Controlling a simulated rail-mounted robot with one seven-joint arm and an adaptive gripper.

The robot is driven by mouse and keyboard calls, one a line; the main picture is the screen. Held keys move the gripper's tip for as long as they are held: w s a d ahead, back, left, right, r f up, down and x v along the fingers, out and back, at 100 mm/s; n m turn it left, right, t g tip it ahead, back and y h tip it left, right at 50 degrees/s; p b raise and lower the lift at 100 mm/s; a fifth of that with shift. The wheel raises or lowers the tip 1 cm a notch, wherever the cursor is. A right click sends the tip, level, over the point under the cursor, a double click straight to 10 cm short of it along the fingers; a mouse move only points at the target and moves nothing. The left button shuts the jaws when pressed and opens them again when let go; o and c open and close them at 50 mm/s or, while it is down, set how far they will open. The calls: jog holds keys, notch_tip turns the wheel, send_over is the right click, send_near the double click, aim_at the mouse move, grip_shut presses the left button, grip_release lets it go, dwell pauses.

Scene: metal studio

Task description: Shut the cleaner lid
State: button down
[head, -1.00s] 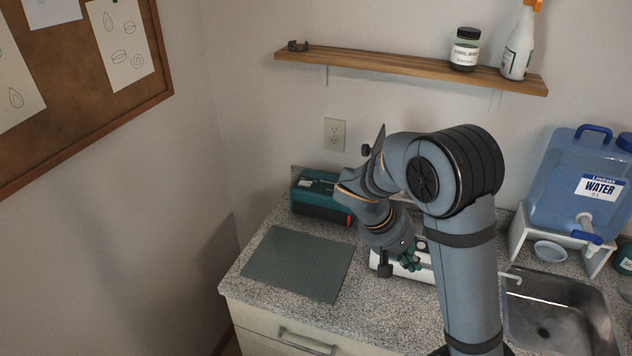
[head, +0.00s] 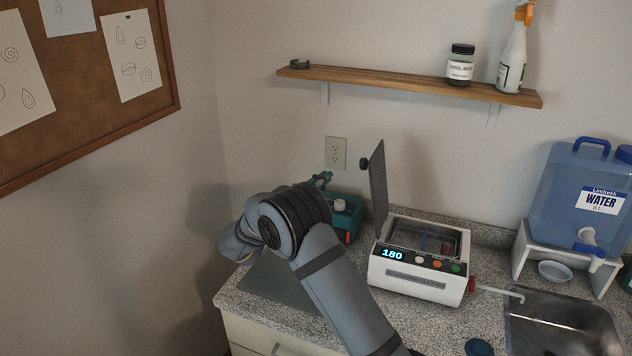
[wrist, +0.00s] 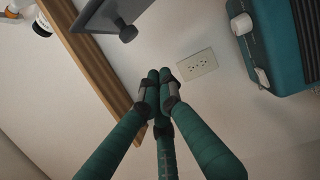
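The cleaner (head: 415,283) is a white box with a lit display reading 180, coloured buttons and an open basin on top. Its grey lid (head: 378,190) stands upright at the basin's left edge, with a dark knob (head: 364,164) on its left face. The lid (wrist: 97,14) and knob (wrist: 127,34) also show at the top of the wrist view. My gripper (head: 323,178) is left of the lid, apart from it, largely hidden behind my arm. In the wrist view its green fingers (wrist: 160,82) meet at the tips with nothing between them.
A teal box (head: 346,208) sits behind my arm, left of the cleaner. A wall shelf (head: 410,85) holds bottles above. A water jug (head: 580,190) and sink (head: 560,325) are on the right. A dark mat (head: 275,280) lies at the left.

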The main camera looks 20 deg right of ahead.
jog(key=d+r+p, duration=0.1)
jog(key=d+p, duration=0.2)
jog(key=d, duration=0.4)
jog(key=shift+p, duration=0.35)
jog(key=shift+r+b, duration=0.1)
jog(key=shift+b, duration=0.25)
